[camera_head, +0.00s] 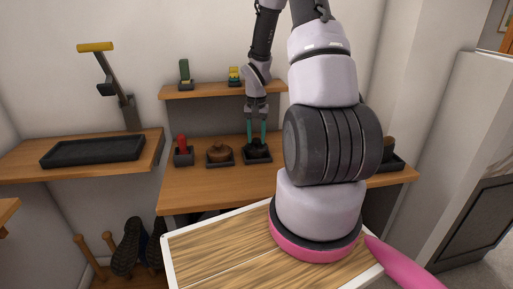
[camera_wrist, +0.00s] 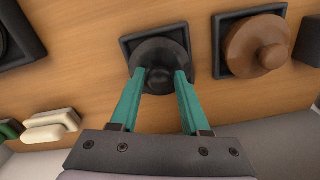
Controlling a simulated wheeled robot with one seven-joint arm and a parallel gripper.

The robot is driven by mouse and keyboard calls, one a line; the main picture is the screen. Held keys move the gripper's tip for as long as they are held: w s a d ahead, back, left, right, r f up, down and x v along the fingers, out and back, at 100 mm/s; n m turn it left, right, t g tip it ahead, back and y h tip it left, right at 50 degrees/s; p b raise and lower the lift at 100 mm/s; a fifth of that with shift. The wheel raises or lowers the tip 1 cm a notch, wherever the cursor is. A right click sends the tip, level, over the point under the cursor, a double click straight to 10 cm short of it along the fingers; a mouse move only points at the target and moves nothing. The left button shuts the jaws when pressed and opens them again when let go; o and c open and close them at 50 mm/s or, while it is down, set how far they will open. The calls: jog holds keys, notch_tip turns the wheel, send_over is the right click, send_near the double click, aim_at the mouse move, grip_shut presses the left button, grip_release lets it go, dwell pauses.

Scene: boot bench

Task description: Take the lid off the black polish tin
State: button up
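The black polish tin (camera_wrist: 157,50) sits in a square dark tray on the wooden bench, its round lid with a knob (camera_wrist: 158,80) facing the wrist camera. In the head view the tin (camera_head: 257,153) is partly hidden under my gripper (camera_head: 257,141). My gripper (camera_wrist: 160,78) reaches down from above, one teal fingertip on each side of the knob. No gap shows between lid and tin.
A brown tin (camera_head: 219,153) in its own tray is close beside the black one, with a red-handled item (camera_head: 183,148) further left. A shelf (camera_head: 210,91) with small brushes is behind my arm. A black tray (camera_head: 93,151) lies on the left ledge.

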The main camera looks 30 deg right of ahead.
grip_shut()
